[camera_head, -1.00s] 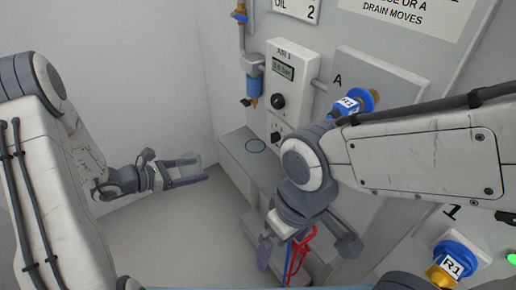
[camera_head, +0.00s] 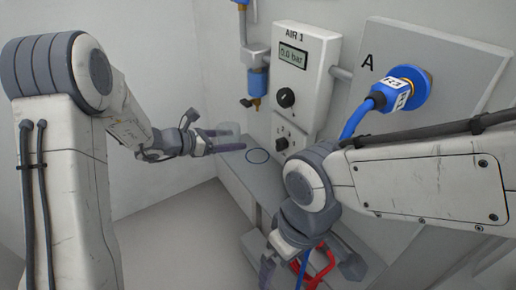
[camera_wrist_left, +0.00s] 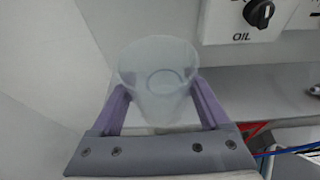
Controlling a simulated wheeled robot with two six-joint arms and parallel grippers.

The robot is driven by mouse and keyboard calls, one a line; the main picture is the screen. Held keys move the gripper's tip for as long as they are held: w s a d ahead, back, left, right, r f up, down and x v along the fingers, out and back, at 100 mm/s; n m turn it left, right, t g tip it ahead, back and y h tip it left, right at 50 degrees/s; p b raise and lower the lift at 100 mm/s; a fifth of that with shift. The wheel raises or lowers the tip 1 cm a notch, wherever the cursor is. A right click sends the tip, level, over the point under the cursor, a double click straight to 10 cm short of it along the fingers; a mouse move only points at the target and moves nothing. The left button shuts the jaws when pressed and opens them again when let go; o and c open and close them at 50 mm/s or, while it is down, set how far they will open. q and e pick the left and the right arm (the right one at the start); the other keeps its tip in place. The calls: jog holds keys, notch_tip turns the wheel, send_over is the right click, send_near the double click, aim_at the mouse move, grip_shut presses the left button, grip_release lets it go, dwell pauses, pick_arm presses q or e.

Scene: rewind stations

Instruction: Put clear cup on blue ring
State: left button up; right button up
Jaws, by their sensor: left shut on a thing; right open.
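The clear cup (camera_head: 229,129) is see-through and faint in the head view. My left gripper (camera_head: 228,141) is shut on it and holds it to the left of the blue ring. In the left wrist view the cup (camera_wrist_left: 158,62) stands between the two purple fingers of that gripper (camera_wrist_left: 163,105). The blue ring (camera_head: 257,156) is a thin outline on top of a grey ledge, with nothing on it. My right gripper (camera_head: 309,268) is open, low in front of the ledge, near a red-handled tool.
The grey ledge (camera_head: 240,176) runs along the wall below the AIR 1 box (camera_head: 303,62) with its knobs. A blue filter (camera_head: 257,82) hangs above the ledge. A blue hose plug (camera_head: 394,94) sits on panel A. Red handles (camera_head: 322,263) show by my right gripper.

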pick_arm(q)
send_over(267, 146)
jog(key=s+a, duration=0.3)
jog(key=a, duration=0.1)
jog(key=shift+d, duration=0.1)
jog(key=shift+w+d+f, duration=0.15)
jog(key=shift+f, duration=0.35)
jog(key=shift+w+d+f, duration=0.15)
jog(key=shift+f, duration=0.35)
jog(key=shift+w+d+f+b, duration=0.1)
jog(key=shift+f+b, duration=0.2)
jog(key=shift+f, duration=0.95)
jog(key=shift+d+f+b, duration=0.1)
jog(key=shift+f+b, duration=0.15)
jog(key=shift+f, duration=1)
jog(key=shift+f, duration=0.15)
jog(key=o, duration=1.2)
jog(key=shift+a+r, duration=0.3)
jog(key=p+v, duration=0.1)
jog(key=v, duration=1)
jog(key=shift+s+a+r, duration=0.1)
jog(key=shift+s+a, duration=0.05)
jog(key=shift+s, duration=0.15)
